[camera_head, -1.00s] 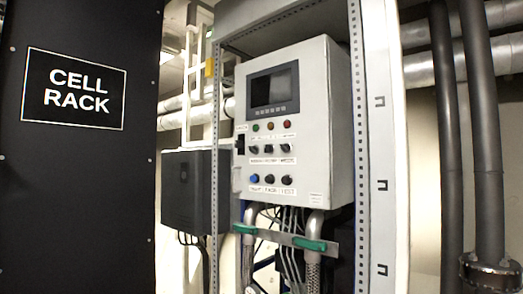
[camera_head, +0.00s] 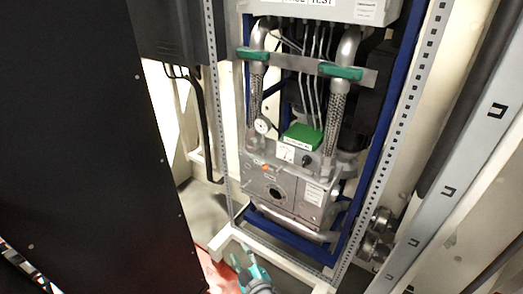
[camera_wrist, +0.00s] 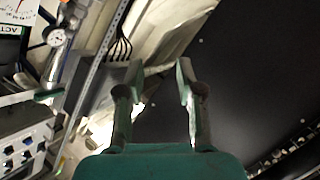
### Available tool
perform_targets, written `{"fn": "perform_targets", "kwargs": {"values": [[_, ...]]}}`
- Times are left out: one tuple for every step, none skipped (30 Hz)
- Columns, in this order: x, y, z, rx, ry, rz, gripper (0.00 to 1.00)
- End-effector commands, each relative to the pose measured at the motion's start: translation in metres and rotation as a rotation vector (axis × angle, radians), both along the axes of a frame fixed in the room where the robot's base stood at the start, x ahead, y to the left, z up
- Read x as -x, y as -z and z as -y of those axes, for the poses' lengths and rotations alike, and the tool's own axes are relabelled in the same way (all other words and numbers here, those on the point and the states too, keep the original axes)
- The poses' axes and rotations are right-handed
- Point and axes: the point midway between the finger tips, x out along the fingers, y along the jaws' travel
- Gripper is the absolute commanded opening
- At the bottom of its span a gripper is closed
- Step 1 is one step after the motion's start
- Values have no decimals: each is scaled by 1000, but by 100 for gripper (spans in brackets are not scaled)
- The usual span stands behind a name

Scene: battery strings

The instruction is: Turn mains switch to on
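My gripper (camera_head: 248,266), teal and grey, is low in the head view, in front of the rack's foot. In the wrist view its two fingers (camera_wrist: 158,90) stand apart with nothing between them, so it is open. The light grey control box (camera_head: 352,10) shows only its lower edge at the top of the head view. A panel with several dark knobs (camera_wrist: 22,150) shows at lower left in the wrist view. A black knob (camera_head: 308,160) sits on the unit below, beside a green block (camera_head: 302,137). I cannot read which control is the mains switch.
The black cell rack panel (camera_head: 90,150) fills the left of the head view. Pipes with green clamps (camera_head: 341,72) run down inside the perforated frame (camera_head: 395,130). A round gauge (camera_head: 263,124) hangs there. A grey post (camera_head: 470,170) stands at right.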

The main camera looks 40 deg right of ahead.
Motion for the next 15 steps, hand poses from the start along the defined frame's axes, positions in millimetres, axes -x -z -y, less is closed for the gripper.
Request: {"fn": "perform_targets", "kwargs": {"values": [[-25,-12,4,25,14,10,36],[-37,-17,6,41,24,12,36],[-52,-24,10,61,38,12,36],[-64,-31,12,77,48,15,36],[-76,-37,15,90,59,16,36],[-91,-47,19,110,74,18,36],[-102,-55,21,123,86,19,36],[-113,-63,24,137,98,21,36],[-128,-74,28,155,114,23,36],[-138,-83,31,168,128,24,36],[-149,-93,34,181,141,26,36],[-162,-106,38,196,160,29,36],[-172,-117,41,208,174,30,36],[-182,-127,43,219,188,31,36],[-194,-142,48,234,208,34,36]]}}
